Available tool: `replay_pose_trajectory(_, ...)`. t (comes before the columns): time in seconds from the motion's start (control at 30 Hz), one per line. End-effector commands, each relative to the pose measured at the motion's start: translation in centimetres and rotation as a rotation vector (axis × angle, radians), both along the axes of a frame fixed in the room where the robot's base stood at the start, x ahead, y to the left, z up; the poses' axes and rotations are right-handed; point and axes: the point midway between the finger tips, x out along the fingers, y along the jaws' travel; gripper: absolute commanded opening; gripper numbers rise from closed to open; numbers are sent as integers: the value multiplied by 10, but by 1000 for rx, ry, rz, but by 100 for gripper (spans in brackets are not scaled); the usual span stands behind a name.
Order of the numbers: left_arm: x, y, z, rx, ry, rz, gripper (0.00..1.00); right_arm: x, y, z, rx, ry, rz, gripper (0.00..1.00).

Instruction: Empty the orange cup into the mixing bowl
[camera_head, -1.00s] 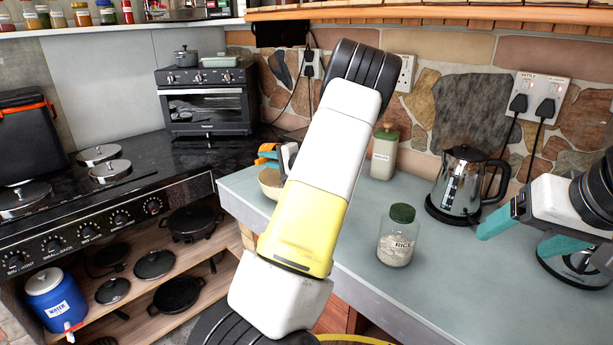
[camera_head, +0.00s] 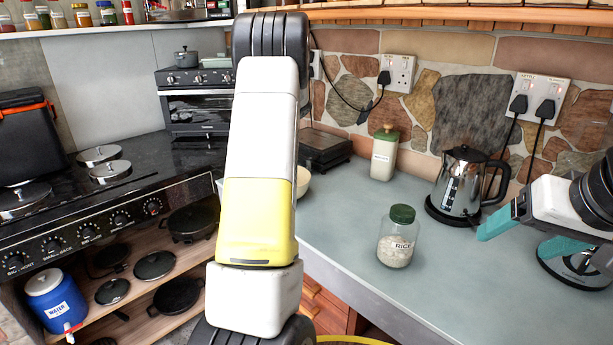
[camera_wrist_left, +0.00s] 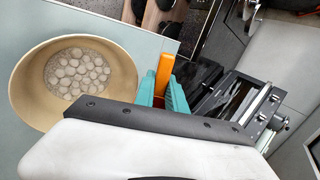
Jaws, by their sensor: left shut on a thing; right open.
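The mixing bowl (camera_wrist_left: 124,78) is cream-coloured and stands on the counter at the left of the left wrist view, with pale round pieces on its bottom. Its edge also shows in the head view (camera_head: 303,181), just right of my left arm. My left gripper (camera_wrist_left: 161,88) is shut on the orange cup (camera_wrist_left: 165,72), beside the bowl. Only part of the cup shows between the teal fingers; its opening and contents are hidden. In the head view my left arm hides the gripper and cup. My right gripper (camera_head: 523,238) is open and empty above the counter at the right.
A rice jar (camera_head: 396,238) stands mid-counter. A metal kettle (camera_head: 462,185) and a green-lidded canister (camera_head: 384,155) stand near the stone wall. A dark appliance (camera_head: 322,150) sits behind the bowl. The stove (camera_head: 110,210) is left, across a gap. The front counter is clear.

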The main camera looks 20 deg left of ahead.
Motion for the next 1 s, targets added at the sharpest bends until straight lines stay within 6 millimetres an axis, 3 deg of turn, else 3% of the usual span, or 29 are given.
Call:
replay_pose_trajectory(0.33,6,23,9,-213,59,4,0,0,0,0,0,0,0,77)
replay_pose_trajectory(0.93,16,53,-5,-509,150,3,0,0,0,0,0,0,0,77)
replay_pose_trajectory(1.0,16,55,-16,-535,162,1,0,0,0,0,0,0,0,77)
